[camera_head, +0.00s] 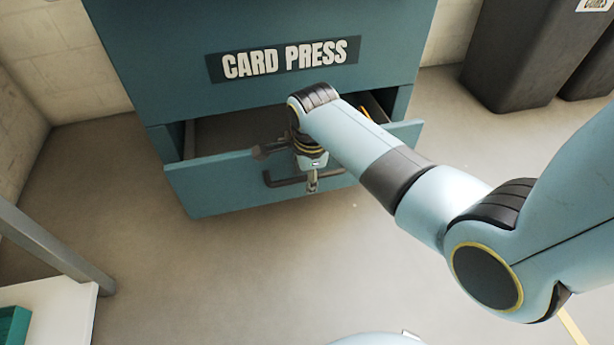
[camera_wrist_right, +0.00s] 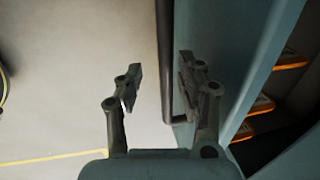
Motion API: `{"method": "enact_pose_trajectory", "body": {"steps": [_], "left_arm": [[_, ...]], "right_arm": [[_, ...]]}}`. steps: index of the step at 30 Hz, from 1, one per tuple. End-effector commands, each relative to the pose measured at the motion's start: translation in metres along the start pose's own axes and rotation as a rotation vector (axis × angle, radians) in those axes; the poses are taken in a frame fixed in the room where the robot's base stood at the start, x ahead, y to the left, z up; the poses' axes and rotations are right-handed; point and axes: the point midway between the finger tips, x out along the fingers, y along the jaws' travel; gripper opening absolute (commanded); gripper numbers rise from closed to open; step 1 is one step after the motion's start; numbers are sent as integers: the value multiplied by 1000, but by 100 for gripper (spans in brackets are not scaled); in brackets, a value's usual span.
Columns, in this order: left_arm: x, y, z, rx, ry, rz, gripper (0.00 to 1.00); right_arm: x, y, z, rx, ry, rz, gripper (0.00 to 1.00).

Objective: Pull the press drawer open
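The teal card press (camera_head: 190,50) stands ahead with its lettered plate. Its drawer (camera_head: 220,185) is partly open, with a gap showing its inside behind the front panel. A dark bar handle (camera_head: 285,182) is on the drawer front. My right gripper (camera_head: 312,182) reaches down at the handle, and the wrist hides part of it. In the right wrist view my right gripper (camera_wrist_right: 160,85) has its fingers apart. The handle (camera_wrist_right: 164,60) runs between them in the picture, nearer the right finger; I cannot tell if they touch. My left gripper is not in view.
Orange-edged items (camera_wrist_right: 262,106) lie inside the drawer. Dark bins (camera_head: 520,50) stand at the back right. A grey post (camera_head: 55,250) and a white surface (camera_head: 50,310) are at the lower left. The floor (camera_head: 250,265) before the drawer is clear.

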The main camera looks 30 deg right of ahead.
Motion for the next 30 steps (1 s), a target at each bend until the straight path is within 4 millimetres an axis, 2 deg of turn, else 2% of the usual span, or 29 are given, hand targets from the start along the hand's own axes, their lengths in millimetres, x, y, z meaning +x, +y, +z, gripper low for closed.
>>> {"method": "enact_pose_trajectory", "body": {"steps": [8, 15, 17, 30], "left_arm": [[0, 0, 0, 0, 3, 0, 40], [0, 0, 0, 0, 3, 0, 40], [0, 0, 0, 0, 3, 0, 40], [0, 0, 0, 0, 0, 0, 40]], "right_arm": [[0, 0, 0, 0, 0, -1, 37], [0, 0, 0, 0, 0, 0, 5], [0, 0, 0, 0, 0, 0, 0], [0, 1, 0, 0, 0, 1, 0]]}}
